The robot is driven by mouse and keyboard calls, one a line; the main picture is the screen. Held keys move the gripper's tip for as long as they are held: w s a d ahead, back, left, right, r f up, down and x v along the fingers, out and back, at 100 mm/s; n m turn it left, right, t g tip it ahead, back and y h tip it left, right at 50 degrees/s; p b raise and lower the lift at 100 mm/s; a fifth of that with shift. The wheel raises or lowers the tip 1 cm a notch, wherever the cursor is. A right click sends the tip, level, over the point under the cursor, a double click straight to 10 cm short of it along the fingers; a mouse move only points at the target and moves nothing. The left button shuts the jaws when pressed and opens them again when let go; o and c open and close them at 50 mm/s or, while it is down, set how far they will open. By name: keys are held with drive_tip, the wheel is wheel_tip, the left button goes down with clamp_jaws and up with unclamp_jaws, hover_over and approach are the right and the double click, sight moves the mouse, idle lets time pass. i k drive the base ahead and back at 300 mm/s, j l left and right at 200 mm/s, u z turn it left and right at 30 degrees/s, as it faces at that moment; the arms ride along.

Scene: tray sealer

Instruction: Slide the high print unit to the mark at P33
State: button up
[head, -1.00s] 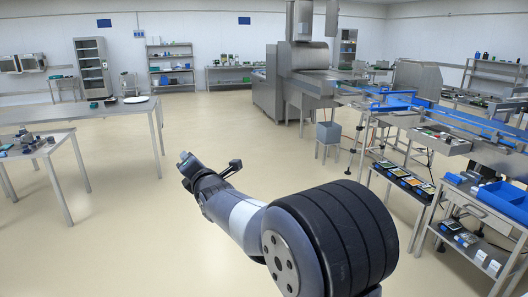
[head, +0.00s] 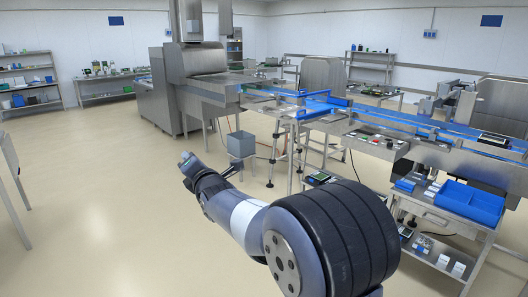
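My gripper (head: 208,168) is at the far end of my arm, held over open floor, left of the machine line and well away from it. Its fingers are small and dark, and I cannot tell their opening. Grey equipment (head: 452,98) stands above the blue conveyor line (head: 400,122) at the right. It may include the high print unit, but I cannot make that out from here. No P33 mark can be read at this distance.
A large steel machine (head: 190,85) stands at the line's left end, with a grey bin (head: 241,145) before it. A steel cart with a blue tray (head: 470,205) stands at the right front. A table edge (head: 12,165) shows at far left. The floor at left is clear.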

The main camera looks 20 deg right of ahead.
sight(464, 110)
drive_tip(key=i+l+z, duration=0.25)
drive_tip(key=z, duration=0.2)
drive_tip(key=i+z, duration=0.9)
drive_tip(key=i+j+z, duration=0.1)
drive_tip(key=i+z, duration=0.15)
drive_tip(key=z, duration=0.2)
drive_tip(key=i+z, duration=0.15)
drive_tip(key=i, duration=0.35)
drive_tip(key=i+z, duration=0.15)
drive_tip(key=i, duration=0.4)
drive_tip(key=i+z, duration=0.15)
drive_tip(key=i, duration=0.35)
drive_tip(key=i+j+z, duration=0.15)
drive_tip(key=i, duration=0.4)
drive_tip(key=i+j+z, duration=0.15)
drive_tip(key=i, duration=0.35)
